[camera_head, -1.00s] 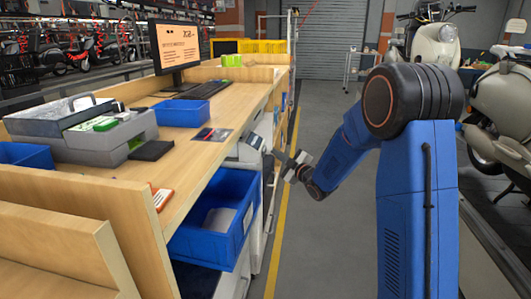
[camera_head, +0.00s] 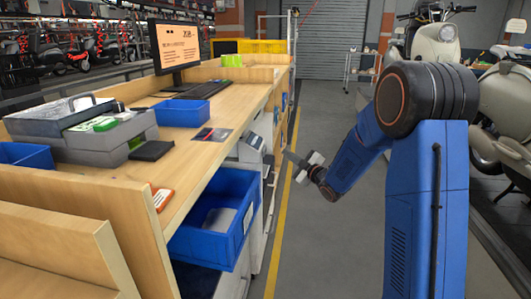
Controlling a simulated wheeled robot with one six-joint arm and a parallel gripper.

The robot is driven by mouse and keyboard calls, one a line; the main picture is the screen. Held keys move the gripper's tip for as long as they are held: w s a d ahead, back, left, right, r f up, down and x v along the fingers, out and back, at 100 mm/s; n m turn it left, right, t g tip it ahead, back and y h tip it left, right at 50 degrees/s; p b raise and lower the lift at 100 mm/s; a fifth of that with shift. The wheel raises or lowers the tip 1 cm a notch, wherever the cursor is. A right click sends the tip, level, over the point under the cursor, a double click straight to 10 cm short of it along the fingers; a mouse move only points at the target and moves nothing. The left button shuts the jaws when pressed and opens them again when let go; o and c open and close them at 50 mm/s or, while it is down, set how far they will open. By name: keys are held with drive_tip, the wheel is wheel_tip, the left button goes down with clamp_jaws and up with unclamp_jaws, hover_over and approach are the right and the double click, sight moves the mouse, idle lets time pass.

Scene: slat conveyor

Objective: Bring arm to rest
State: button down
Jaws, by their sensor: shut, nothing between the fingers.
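My gripper (camera_head: 294,160) is at the end of my blue arm, in the middle of the head view. It points left, toward the side of the wooden workbench (camera_head: 190,158). It hangs over the aisle floor, apart from the bench as far as I can see. My arm is bent, with the elbow high at the right and the forearm sloping down to the left.
On the bench are a monitor (camera_head: 177,45), a keyboard (camera_head: 203,90), a blue bin (camera_head: 181,113) and a grey device (camera_head: 100,140). A larger blue bin (camera_head: 215,217) sits under the bench edge. Scooters (camera_head: 435,42) stand at the right. The aisle floor (camera_head: 318,245) is clear.

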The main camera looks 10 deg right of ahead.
drive_tip(key=shift+r, duration=0.1)
drive_tip(key=s+d+r+m+g+h, duration=0.25)
drive_tip(key=s+d+m+h, duration=0.2)
drive_tip(key=s, duration=0.65)
drive_tip(key=s+d+r+m+g+h, duration=0.25)
drive_tip(key=s+m+h, duration=0.2)
drive_tip(key=s, duration=0.55)
drive_tip(key=s+f+m+g, duration=0.3)
drive_tip(key=s, duration=1.4)
drive_tip(key=s+a+f+m+g, duration=0.1)
drive_tip(key=s+f+m+g, duration=0.2)
drive_tip(key=s, duration=1.3)
drive_tip(key=shift+s+a+g+y, duration=0.3)
drive_tip(key=shift+s+g+y, duration=0.1)
drive_tip(key=shift+g, duration=0.1)
idle(1.9)
